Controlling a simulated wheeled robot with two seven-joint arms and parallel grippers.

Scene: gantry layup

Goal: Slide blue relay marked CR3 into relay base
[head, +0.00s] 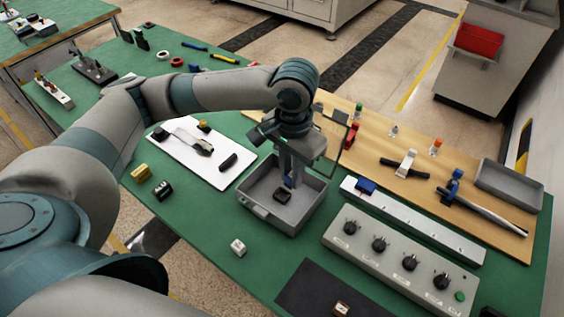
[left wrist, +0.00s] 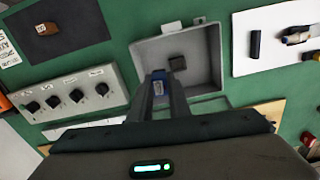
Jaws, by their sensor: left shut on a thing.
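My left gripper (head: 289,178) reaches down into an open grey box (head: 257,211). It is shut on a small blue block, the blue relay (left wrist: 158,86), which shows between the fingers in the left wrist view. Its marking cannot be read. A black square socket, seemingly the relay base (head: 282,196), sits on the box floor and also shows in the left wrist view (left wrist: 177,63). The relay appears above and apart from the socket, though the exact gap is hard to tell. My right gripper is not in view.
A clear lid (head: 334,140) stands open behind the box. A control panel with knobs (head: 395,262) and a white rail with another blue block (head: 365,186) lie to the right. A white sheet with parts (head: 180,157) lies left. A white cube (head: 238,247) stands in front.

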